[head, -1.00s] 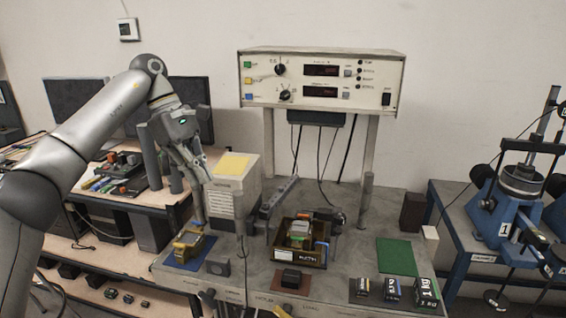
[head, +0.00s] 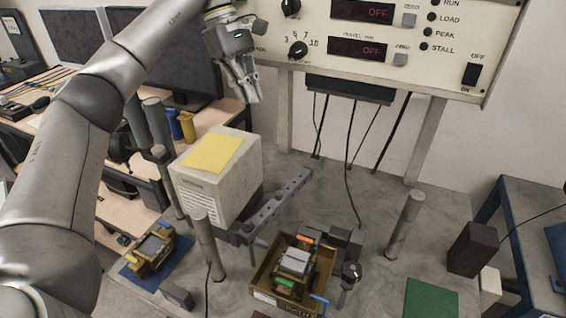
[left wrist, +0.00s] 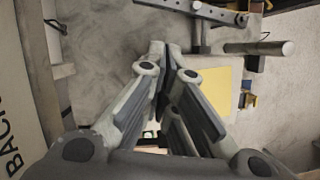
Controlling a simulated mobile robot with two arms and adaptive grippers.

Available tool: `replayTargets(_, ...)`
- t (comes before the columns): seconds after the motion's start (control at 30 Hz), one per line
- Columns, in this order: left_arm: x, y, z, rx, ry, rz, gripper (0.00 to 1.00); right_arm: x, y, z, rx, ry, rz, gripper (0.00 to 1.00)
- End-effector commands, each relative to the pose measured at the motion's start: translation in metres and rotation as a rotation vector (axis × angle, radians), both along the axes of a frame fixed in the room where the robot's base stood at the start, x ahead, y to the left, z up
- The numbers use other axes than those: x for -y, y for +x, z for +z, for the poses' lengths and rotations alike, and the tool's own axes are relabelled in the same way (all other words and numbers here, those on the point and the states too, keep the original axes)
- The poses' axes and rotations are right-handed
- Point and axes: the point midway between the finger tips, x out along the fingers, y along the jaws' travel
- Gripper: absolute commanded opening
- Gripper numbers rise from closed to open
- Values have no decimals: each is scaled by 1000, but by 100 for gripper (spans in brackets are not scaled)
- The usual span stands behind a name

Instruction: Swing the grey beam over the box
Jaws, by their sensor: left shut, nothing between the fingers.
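The grey beam (head: 278,204) is a bar with a row of holes. It slants above the bench between the pale cabinet with the yellow pad and the brown open box (head: 262,276), which holds several small parts. The beam's near end is left of the box; its far end points up and right, behind the box. Part of the beam also shows at the top of the left wrist view (left wrist: 195,9). My left gripper (head: 250,97) is shut and empty, in the air above and behind the pale cabinet, apart from the beam. My right gripper is not in view.
The pale cabinet (head: 225,190) with a yellow pad stands left of the beam. Upright posts stand at the left (head: 208,245) and right (head: 405,225). A control panel (head: 400,40) is mounted above the back of the bench. Bare bench lies between the beam and the right post.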

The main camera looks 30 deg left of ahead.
Motion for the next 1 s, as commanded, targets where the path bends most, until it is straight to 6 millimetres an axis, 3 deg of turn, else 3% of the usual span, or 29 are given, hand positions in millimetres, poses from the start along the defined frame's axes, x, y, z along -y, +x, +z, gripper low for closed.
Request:
replayTargets(0.3,19,-4,-54,-6,1,-2,0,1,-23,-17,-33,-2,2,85)
replayTargets(0.63,46,-9,-116,-5,2,0,0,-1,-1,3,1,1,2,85)
replayTargets(1.0,68,-11,-172,-3,0,1,0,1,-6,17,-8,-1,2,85)
